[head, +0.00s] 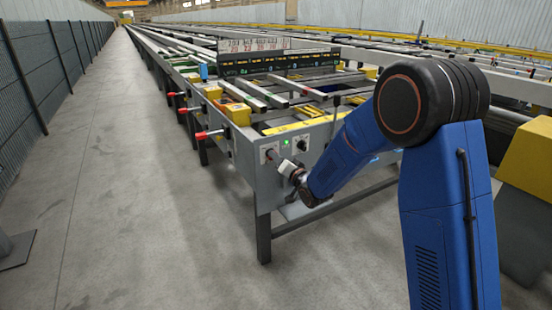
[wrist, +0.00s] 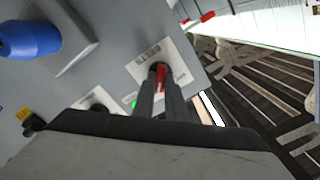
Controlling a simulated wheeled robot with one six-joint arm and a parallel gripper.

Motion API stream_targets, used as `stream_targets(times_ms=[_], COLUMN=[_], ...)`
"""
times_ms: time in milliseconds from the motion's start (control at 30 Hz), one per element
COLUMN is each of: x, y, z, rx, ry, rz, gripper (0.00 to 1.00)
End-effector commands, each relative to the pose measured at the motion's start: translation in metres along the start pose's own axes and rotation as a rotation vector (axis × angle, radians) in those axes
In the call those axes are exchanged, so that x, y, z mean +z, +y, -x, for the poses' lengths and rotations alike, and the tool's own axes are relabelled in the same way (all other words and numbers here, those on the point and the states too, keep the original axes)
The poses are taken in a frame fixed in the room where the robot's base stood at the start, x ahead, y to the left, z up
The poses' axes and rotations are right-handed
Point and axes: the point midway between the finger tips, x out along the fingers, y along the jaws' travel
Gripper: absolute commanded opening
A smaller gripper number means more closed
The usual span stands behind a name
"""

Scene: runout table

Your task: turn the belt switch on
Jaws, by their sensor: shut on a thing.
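The belt switch shows in the wrist view as a red handle (wrist: 161,76) on a white labelled plate (wrist: 142,66), fixed to the grey end panel. My gripper (wrist: 161,74) has its two dark fingers closed on the red handle, one on each side. The switch's base and part of the handle are hidden by the fingers. In the head view my gripper (head: 272,157) reaches the white plate (head: 266,147) at the corner of the runout table (head: 262,185). The handle itself is too small to make out there.
A green lamp (head: 285,141) glows beside a black rotary knob (head: 302,145) on a white plate, right of the gripper. The aisle floor (head: 120,180) on the left is clear.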

Motion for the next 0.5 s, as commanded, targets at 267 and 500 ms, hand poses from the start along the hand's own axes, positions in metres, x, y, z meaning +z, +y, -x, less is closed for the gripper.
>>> stream_targets(times_ms=[267,500], x=[0.0012,0.0012], y=[0.0011,0.0012], z=[0.0004,0.0005], rx=[0.002,0.002], ry=[-0.002,-0.002], rz=[-0.063,-0.071], gripper=[0.0,0.0])
